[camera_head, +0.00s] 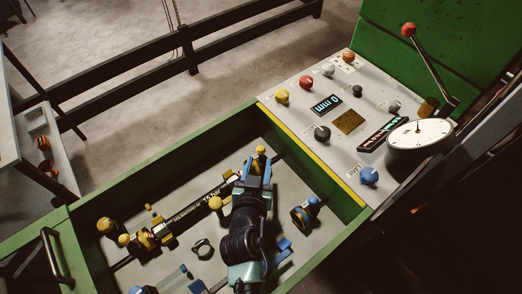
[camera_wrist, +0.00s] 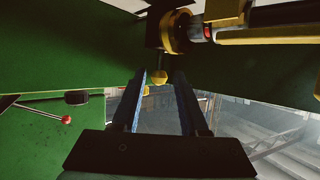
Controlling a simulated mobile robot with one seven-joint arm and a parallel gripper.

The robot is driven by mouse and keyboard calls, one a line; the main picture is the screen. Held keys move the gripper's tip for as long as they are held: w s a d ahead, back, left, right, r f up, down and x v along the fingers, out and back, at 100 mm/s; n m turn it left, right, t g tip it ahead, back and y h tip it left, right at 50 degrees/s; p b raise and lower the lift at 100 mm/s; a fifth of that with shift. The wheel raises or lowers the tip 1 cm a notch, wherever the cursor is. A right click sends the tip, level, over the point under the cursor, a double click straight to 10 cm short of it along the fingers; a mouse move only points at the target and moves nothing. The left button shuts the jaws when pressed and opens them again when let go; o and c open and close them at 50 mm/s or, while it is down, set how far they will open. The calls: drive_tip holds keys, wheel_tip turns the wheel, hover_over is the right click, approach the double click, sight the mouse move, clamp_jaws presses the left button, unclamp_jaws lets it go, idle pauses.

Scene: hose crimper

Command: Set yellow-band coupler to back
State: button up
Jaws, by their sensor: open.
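My gripper (camera_head: 258,168) is open over the far part of the tray. A yellow knob (camera_head: 261,150) is just beyond its fingertips. In the wrist view, the yellow knob (camera_wrist: 158,77) hangs on a short dark stem between the two blue fingers (camera_wrist: 161,92), with no clear contact. The stem meets a yellow-banded collar (camera_wrist: 172,32) on a horizontal rod. In the head view my gripper and arm hide much of that collar. Another yellow-banded coupler (camera_head: 146,239) sits at the near-left end of a black labelled bar, with a yellow knob (camera_head: 124,239) beside it.
A blue-knobbed coupler (camera_head: 304,213) lies to the right in the green-walled tray (camera_head: 185,165). A loose dark ring (camera_head: 202,248) lies near the middle. The control panel (camera_head: 300,100), with knobs, a dial and a red-tipped lever (camera_head: 408,31), adjoins the tray's right side.

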sight(261, 153)
drive_tip(key=shift+x, duration=2.7)
drive_tip(key=shift+c, duration=0.3)
clamp_jaws()
